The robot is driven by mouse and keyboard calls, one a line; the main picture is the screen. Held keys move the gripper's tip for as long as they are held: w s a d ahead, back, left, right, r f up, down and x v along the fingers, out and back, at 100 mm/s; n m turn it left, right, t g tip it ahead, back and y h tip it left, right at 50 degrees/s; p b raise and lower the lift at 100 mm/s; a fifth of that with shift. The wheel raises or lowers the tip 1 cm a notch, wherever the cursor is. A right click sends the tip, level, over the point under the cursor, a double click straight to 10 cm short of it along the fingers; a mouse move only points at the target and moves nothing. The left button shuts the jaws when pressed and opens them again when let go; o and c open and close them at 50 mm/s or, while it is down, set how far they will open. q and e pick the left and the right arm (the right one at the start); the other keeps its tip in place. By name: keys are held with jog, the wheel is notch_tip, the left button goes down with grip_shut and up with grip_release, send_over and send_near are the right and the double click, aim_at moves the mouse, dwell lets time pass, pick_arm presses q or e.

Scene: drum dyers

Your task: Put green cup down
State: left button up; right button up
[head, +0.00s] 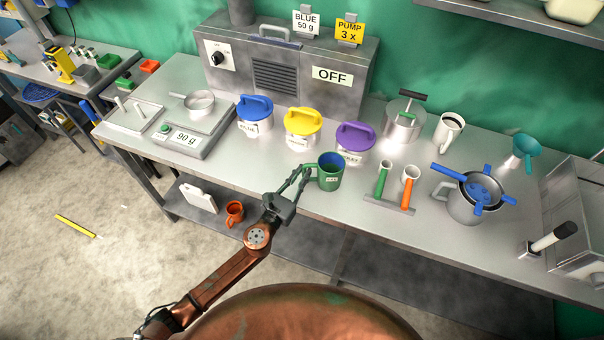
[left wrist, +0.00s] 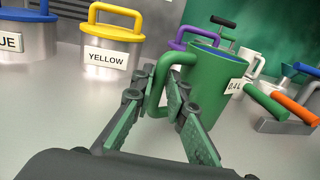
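The green cup (head: 329,178) is near the front of the steel table, in front of the purple-lidded pot, with blue showing inside it. In the left wrist view the cup (left wrist: 208,84) carries a "0.4 L" label and leans a little. My left gripper (head: 305,172) reaches it from the left. Its two fingers (left wrist: 160,84) are closed on the cup's handle, one on each side. The cup's base is partly hidden by a finger in the wrist view. I cannot tell whether it touches the table. My right gripper is not in view.
Blue (head: 254,116), yellow (head: 303,126) and purple (head: 354,142) lidded pots stand behind the cup. A rack with green and orange handles (head: 388,204) is close on its right. A scale (head: 188,138) reads 90 g. The table front left of the cup is clear.

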pick_arm(q)
jog(key=o, duration=0.3)
jog(key=shift+o, duration=0.2)
jog(key=shift+r, duration=0.2)
jog(key=v, duration=1.2)
jog(key=shift+b, duration=0.3)
